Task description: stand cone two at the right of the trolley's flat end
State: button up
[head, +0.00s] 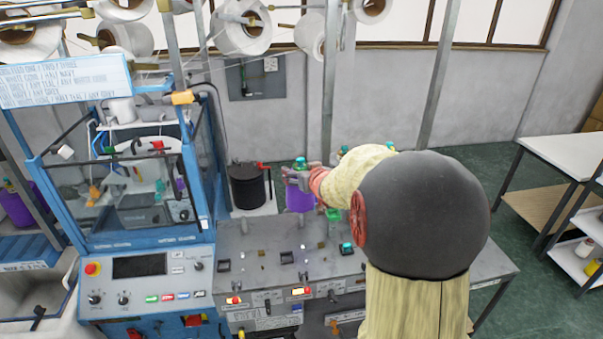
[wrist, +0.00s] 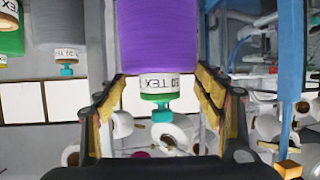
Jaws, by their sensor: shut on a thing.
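A purple yarn cone (head: 300,199) with a green-teal tip is held above the grey machine bench. In the wrist view the purple cone (wrist: 157,38) sits between the fingers, with a white label band and a teal tip. I cannot read a number that marks it as cone two. My gripper (head: 303,174) is shut on the cone near its tip end; its yellow-padded fingers (wrist: 162,102) flank the label in the wrist view. My arm hides part of the bench and what lies behind it. I cannot tell which surface is the trolley's flat end.
A blue-framed knitting machine (head: 140,190) stands at left. A black bin (head: 248,187) is behind the bench (head: 262,240). A green cone (wrist: 10,38) and a grey cone (wrist: 62,30) show at left in the wrist view. A white-topped table (head: 565,150) stands at right.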

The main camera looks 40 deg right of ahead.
jog(key=shift+r+p, duration=5.75)
jog(key=shift+r, duration=0.2)
jog(key=shift+r+p, duration=0.5)
jog(key=shift+r, duration=0.65)
jog(key=shift+f, duration=0.1)
